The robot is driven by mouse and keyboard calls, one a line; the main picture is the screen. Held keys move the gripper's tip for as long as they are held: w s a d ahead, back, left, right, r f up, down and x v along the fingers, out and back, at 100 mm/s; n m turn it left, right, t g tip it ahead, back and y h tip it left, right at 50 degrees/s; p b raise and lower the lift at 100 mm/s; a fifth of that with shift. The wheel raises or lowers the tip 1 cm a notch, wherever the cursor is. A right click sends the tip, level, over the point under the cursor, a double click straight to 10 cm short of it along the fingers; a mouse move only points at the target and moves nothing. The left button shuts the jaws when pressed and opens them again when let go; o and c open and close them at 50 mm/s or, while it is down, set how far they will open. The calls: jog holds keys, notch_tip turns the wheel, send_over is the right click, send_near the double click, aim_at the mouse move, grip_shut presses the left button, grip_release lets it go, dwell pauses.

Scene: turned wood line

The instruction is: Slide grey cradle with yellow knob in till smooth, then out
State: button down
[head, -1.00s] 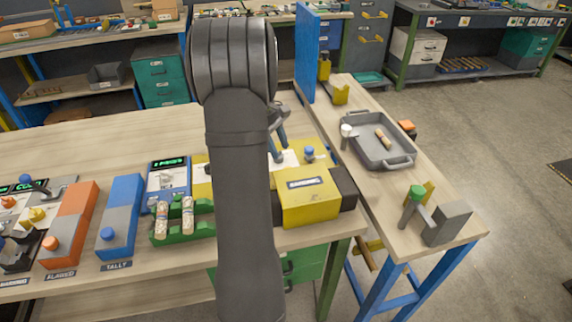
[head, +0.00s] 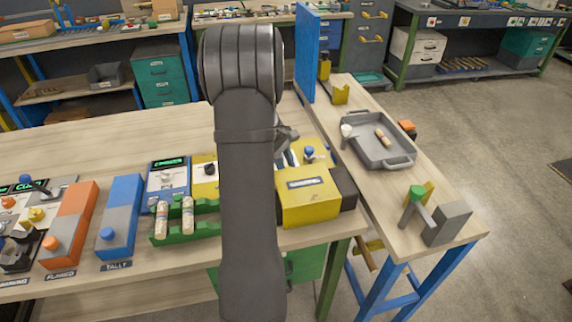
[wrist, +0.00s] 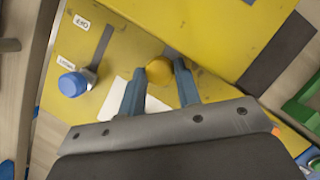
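The round yellow knob (wrist: 160,76) shows in the wrist view on the yellow machine top (wrist: 205,25). My gripper (wrist: 169,66) is open, its two blue-grey fingers reaching to the knob. The knob appears between them, close to the left finger, with a gap to the right finger; whether either touches it I cannot tell. The grey cradle cannot be made out; the gripper body covers the area below the knob. In the head view my arm hides the knob, and only part of my gripper (head: 287,134) shows beside it.
A blue knob (wrist: 72,84) on a grey lever stands left of my fingers in the wrist view. In the head view, a yellow box (head: 306,200) sits in front, a green rack (head: 183,228) holds two turned pieces, and a grey tray (head: 372,150) is on the right bench.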

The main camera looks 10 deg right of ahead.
jog(key=a, duration=1.1)
jog(key=shift+a, duration=0.25)
jog(key=c, duration=1.3)
grip_release()
jog(key=shift+a, duration=0.15)
jog(key=shift+r, duration=0.25)
jog(key=v, duration=1.7)
